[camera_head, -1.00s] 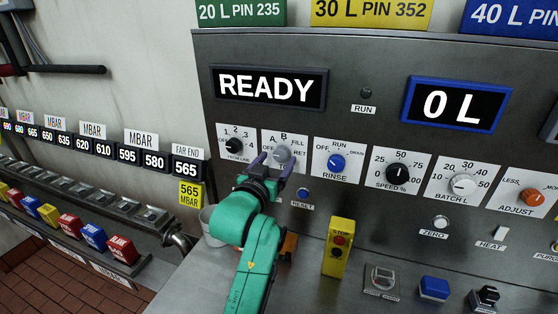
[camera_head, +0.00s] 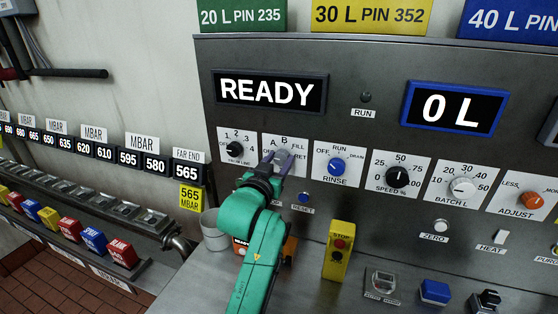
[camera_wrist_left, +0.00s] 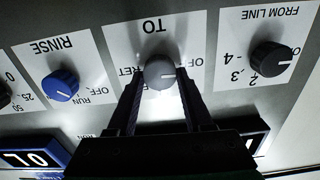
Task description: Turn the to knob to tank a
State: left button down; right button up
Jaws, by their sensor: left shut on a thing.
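The TO knob is a grey round knob on a white plate (camera_head: 300,170) with A, B, FILL, RET and OFF marks. In the left wrist view the TO knob (camera_wrist_left: 160,73) sits between my two finger tips, and its pale line points right, toward the side of the OFF mark. My left gripper (camera_head: 276,158) is shut on this knob; the fingers mostly hide it in the head view. The left gripper also shows in the wrist view (camera_wrist_left: 159,85). My right gripper is out of view.
The black FROM LINE knob (camera_head: 235,147) is just left, and the blue RINSE knob (camera_head: 337,166) just right. A small blue RESET button (camera_head: 303,197) and a yellow STOP box (camera_head: 338,249) are lower right. A grey cup (camera_head: 214,232) stands beside my arm.

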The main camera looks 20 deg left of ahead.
pick_arm(q)
jog(key=m+p, duration=0.2)
jog(key=m, duration=0.2)
jog(key=shift+d+f+m+p, duration=0.1)
jog(key=shift+m+p, duration=0.55)
jog(key=shift+m, duration=1.55)
jog(key=shift+c, duration=1.5)
grip_release()
